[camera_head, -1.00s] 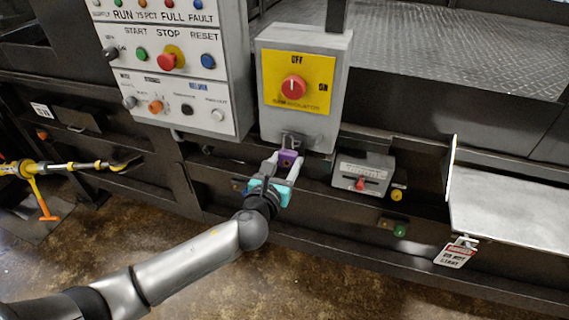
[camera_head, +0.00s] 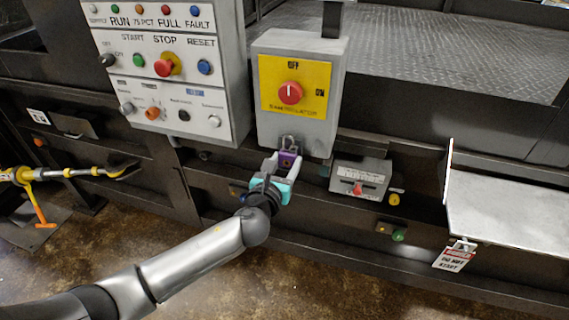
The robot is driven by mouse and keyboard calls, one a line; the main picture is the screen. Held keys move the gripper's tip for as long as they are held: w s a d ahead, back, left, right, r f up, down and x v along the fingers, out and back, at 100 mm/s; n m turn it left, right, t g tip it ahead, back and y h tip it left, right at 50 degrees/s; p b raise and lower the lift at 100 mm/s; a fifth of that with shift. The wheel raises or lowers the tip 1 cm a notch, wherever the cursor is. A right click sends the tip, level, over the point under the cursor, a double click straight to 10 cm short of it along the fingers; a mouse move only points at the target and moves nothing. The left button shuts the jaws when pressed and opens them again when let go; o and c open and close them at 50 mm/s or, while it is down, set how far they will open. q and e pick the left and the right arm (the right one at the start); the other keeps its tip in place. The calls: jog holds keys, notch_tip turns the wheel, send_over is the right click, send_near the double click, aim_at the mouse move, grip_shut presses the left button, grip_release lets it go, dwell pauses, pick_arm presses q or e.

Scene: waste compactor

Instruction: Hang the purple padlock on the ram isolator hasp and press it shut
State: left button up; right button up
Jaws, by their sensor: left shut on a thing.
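The purple padlock (camera_head: 288,159) is held between the fingers of my left gripper (camera_head: 284,165), which is shut on it. Its grey shackle (camera_head: 288,142) points up at the hasp under the ram isolator box (camera_head: 291,128). The shackle and the hasp overlap in the picture; I cannot tell whether the shackle passes through the hasp or whether it is pressed shut. The isolator's red knob (camera_head: 290,93) sits on a yellow plate between the OFF and ON marks. My right gripper is not in view.
A control panel (camera_head: 175,70) with buttons stands to the left. A white table (camera_head: 505,205) with a DO NOT START tag (camera_head: 455,255) is at the right. A yellow tool (camera_head: 70,172) is at the left.

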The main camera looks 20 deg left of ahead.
pick_arm(q)
jog(key=shift+w, duration=0.25)
jog(key=shift+f, duration=0.2)
dwell(0.5)
jog(key=o, duration=1.3)
jog(key=shift+c, duration=0.5)
jog(key=shift+s, duration=0.1)
jog(key=shift+s+r+p, duration=0.25)
jog(key=shift+s+p, duration=0.45)
jog(key=shift+s, duration=0.55)
jog(key=s, duration=0.1)
jog(key=s+p, duration=0.1)
jog(key=s, duration=0.2)
jog(key=shift+s+a+r+p, duration=0.1)
jog(key=shift+s+r+p, duration=0.1)
jog(key=shift+r+p, duration=0.15)
